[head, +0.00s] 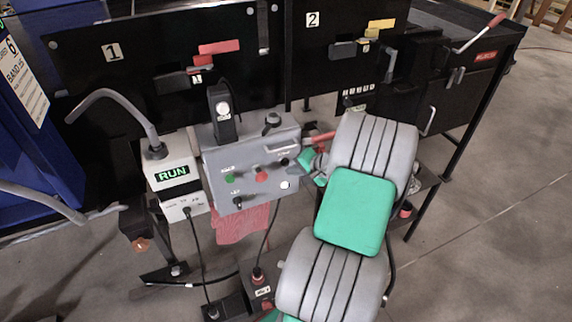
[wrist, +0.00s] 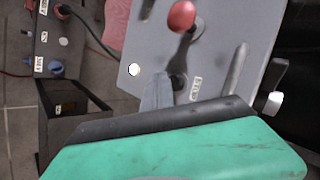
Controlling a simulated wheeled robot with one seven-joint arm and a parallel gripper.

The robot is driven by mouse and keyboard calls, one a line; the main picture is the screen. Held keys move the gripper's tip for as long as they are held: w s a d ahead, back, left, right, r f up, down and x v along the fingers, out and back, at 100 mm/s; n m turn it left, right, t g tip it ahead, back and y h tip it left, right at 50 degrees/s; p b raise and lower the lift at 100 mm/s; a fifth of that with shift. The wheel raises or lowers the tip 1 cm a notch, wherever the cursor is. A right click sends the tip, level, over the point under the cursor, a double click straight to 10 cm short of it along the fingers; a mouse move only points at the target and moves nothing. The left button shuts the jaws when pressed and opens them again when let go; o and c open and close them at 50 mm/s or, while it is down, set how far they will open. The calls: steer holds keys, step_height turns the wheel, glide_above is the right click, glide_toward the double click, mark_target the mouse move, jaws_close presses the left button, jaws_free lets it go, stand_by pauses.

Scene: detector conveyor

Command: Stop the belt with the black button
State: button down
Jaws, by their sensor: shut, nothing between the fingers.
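The black button (wrist: 179,82) is on the sloped face of a grey control box (head: 225,150), beside a small white label. It also shows at the right of the box in the head view (head: 284,162). My gripper (wrist: 157,90) is shut and empty, with its grey fingertips close beside the black button in the wrist view. I cannot tell whether they touch it. In the head view my gripper (head: 305,167) is at the right edge of the box, partly hidden by my arm. A display (head: 172,173) left of the box reads RUN in green.
A red button (head: 262,176), a green button (head: 230,179) and a white button (head: 285,184) share the panel. A black knob (head: 238,201) is low on the box. Black machine panels stand behind. Cables hang below. Open floor lies at the right.

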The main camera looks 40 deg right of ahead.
steer(key=shift+w+d, duration=0.1)
steer(key=shift+w, duration=0.35)
steer(key=shift+w+d, duration=0.15)
steer(key=shift+w, duration=0.3)
stand_by(0.7)
steer(key=shift+s, duration=0.1)
steer(key=shift+s+a, duration=0.25)
steer(key=shift+s, duration=0.5)
steer(key=s, duration=0.2)
steer(key=s+a+p, duration=0.1)
steer(key=s, duration=0.2)
steer(key=shift+a, duration=0.2)
steer(key=shift+w, duration=0.1)
stand_by(0.6)
